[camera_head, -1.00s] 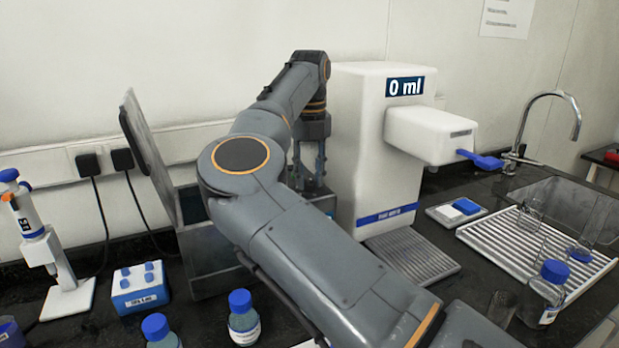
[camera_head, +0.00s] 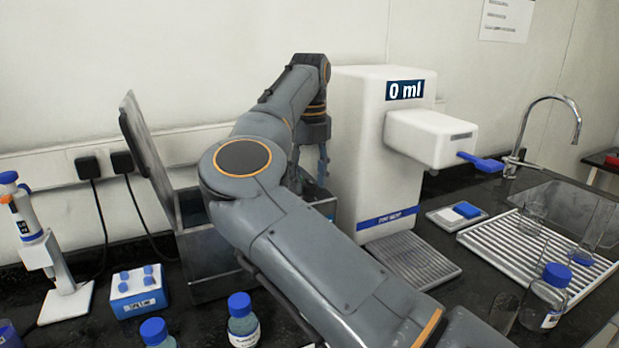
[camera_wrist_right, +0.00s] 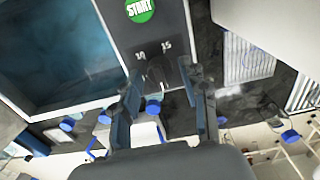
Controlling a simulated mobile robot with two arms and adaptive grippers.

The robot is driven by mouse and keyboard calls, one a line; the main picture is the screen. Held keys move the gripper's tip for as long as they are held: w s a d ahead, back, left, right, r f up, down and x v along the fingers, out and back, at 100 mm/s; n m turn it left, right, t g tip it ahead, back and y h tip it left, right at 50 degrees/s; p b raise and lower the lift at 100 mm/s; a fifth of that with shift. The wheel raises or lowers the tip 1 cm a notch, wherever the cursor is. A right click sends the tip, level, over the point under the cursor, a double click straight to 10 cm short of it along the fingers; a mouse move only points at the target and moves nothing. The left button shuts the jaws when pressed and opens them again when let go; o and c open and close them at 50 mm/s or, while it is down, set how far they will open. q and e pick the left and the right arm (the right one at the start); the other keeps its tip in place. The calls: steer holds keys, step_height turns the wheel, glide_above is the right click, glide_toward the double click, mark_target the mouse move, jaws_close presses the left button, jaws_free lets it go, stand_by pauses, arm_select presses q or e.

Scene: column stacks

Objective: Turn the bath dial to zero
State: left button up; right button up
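The water bath (camera_head: 215,272) is a grey metal box with its lid raised, left of the white dispenser. Its dark dial (camera_wrist_right: 157,72) is on the front panel in the right wrist view, below a green START button (camera_wrist_right: 140,8) and near the numbers 10 and 15. My right gripper (camera_wrist_right: 161,80) is open, with one finger on each side of the dial; I cannot tell whether they touch it. The dial's pointer is too unclear to read. In the head view my right arm hides the dial and most of the gripper. My left gripper is not in view.
The white dispenser (camera_head: 385,150) reading "0 ml" stands close right of my right gripper. Blue-capped bottles (camera_head: 243,322), a blue rack (camera_head: 138,292) and a pipette on a stand (camera_head: 45,250) are at the left front. A sink (camera_head: 560,205) and ribbed drainer (camera_head: 530,260) lie right.

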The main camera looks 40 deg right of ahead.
mark_target(309, 181)
steer(key=shift+r, duration=0.1)
step_height(309, 181, up, 12)
stand_by(0.6)
stand_by(0.5)
